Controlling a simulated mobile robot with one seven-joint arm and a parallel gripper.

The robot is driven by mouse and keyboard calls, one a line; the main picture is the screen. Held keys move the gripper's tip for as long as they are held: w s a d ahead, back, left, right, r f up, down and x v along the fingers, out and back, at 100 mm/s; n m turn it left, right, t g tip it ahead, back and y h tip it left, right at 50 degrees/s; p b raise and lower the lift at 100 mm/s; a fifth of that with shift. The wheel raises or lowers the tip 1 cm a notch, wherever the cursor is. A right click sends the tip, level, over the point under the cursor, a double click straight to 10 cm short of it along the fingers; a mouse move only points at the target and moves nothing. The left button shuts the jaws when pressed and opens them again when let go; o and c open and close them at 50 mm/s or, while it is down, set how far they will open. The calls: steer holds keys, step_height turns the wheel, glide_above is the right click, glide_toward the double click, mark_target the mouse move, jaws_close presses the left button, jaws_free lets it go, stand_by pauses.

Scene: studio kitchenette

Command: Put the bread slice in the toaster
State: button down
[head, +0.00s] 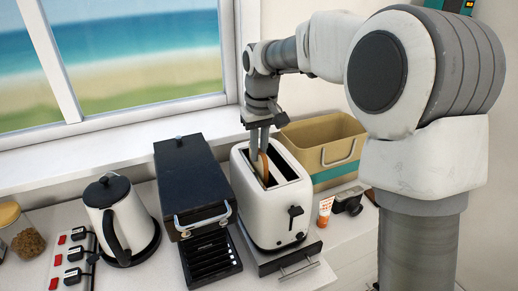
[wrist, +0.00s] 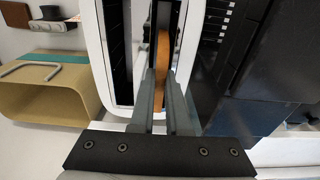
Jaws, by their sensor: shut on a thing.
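The white toaster (head: 256,203) stands on a dark base on the counter, with a black lever on its front end. My gripper (head: 260,148) points down over it. The gripper is shut on the brown bread slice (head: 264,167), which stands on edge at one of the toaster's slots, its lower part hidden inside the slot. In the wrist view the bread slice (wrist: 162,58) lies along one slot of the toaster (wrist: 98,60), between the fingers of my gripper (wrist: 164,95). The other slot looks empty. How deep the slice sits, I cannot tell.
A black box-shaped appliance (head: 190,176) with a metal handle stands left of the toaster. A kettle (head: 112,215) and a power strip (head: 72,262) are further left. A tan bin (head: 325,133) stands behind right. A small tube (head: 325,211) and a dark camera-like object (head: 349,200) lie right.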

stand_by(0.3)
steer(key=shift+c, duration=1.7)
jaws_free()
steer(key=shift+r+p, duration=3.1)
steer(key=shift+r, duration=0.5)
